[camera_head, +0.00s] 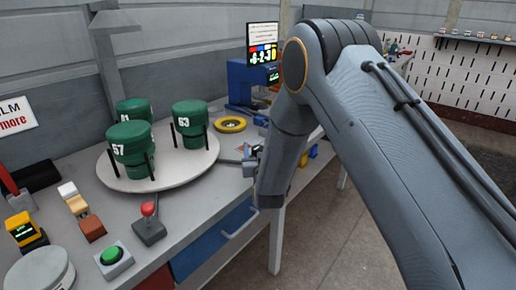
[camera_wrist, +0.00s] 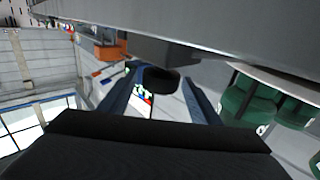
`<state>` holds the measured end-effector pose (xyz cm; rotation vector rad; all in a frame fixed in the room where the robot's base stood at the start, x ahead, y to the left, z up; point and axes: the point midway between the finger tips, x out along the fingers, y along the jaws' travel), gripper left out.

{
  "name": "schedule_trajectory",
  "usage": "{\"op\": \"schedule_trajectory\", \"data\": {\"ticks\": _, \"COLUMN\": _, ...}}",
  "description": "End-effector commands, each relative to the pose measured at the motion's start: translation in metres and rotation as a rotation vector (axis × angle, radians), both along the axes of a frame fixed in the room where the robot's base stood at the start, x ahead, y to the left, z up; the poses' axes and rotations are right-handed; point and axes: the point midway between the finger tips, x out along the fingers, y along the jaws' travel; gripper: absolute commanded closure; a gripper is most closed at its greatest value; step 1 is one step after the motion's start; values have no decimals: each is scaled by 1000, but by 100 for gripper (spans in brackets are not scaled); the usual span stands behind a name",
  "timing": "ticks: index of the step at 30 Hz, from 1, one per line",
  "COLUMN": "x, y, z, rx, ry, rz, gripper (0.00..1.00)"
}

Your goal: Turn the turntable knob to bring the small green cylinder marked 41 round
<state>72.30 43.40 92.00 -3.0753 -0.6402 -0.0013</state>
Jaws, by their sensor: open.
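A round pale turntable (camera_head: 190,172) on the bench bears three green cylinders. The back one (camera_head: 133,106) is partly hidden; its marking looks like 41. The front one (camera_head: 131,150) is marked 57 and the right one (camera_head: 189,120) 53. My gripper (camera_wrist: 160,104) is open in the wrist view, its two blue-grey fingers apart. A dark rounded part (camera_wrist: 157,80) shows between or beyond them; I cannot tell whether it is the turntable knob or whether the fingers touch it. In the head view my arm hides most of the gripper, right of the turntable.
A red-topped lever (camera_head: 149,212) and a green button (camera_head: 112,258) stand in front of the turntable. A yellow ring (camera_head: 229,125) lies behind it, near a blue machine (camera_head: 240,85) and a lit screen (camera_head: 262,45). Small blocks lie at the left.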

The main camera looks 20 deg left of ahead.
Motion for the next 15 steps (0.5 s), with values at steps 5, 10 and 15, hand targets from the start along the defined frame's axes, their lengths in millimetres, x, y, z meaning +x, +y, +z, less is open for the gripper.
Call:
{"op": "schedule_trajectory", "data": {"ticks": 5, "x": 0, "y": 0, "z": 0, "rx": 0, "ry": 1, "rz": 0, "gripper": 49}}
{"op": "schedule_trajectory", "data": {"ticks": 10, "x": 0, "y": 0, "z": 0, "rx": 0, "ry": 1, "rz": 0, "gripper": 78}}
{"op": "schedule_trajectory", "data": {"ticks": 15, "x": 0, "y": -1, "z": 0, "rx": 0, "ry": 1, "rz": 3, "gripper": 84}}
